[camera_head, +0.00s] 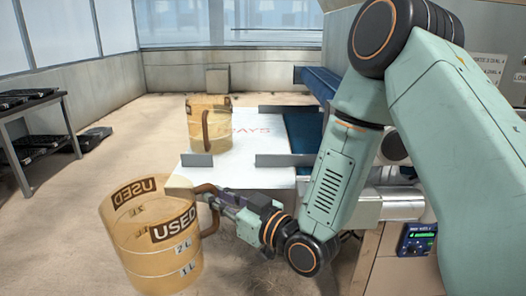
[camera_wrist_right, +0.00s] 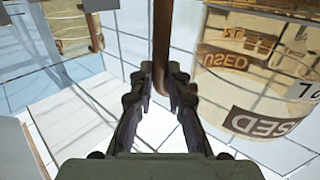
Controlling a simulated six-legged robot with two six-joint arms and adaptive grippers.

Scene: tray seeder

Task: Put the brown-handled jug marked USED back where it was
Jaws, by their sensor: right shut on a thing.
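The jug marked USED (camera_head: 140,235) is clear amber with dark label bands. It hangs at the lower left of the head view, in front of the white table. My right gripper (camera_head: 212,197) is shut on its brown handle (camera_head: 211,215), at the jug's right side. In the right wrist view my right gripper (camera_wrist_right: 160,85) has the brown handle (camera_wrist_right: 163,35) between its fingers, and the USED jug (camera_wrist_right: 262,75) is to the right. It leans slightly in the head view; I cannot tell whether it is truly tilted. My left gripper is not in view.
A second amber jug with a brown handle (camera_head: 196,126) stands on the white table (camera_head: 235,170), beside red lettering TRAYS. Grey metal guides (camera_head: 285,160) edge the table by a blue belt (camera_head: 302,130). A dark rack (camera_head: 30,125) stands at left. The floor between is clear.

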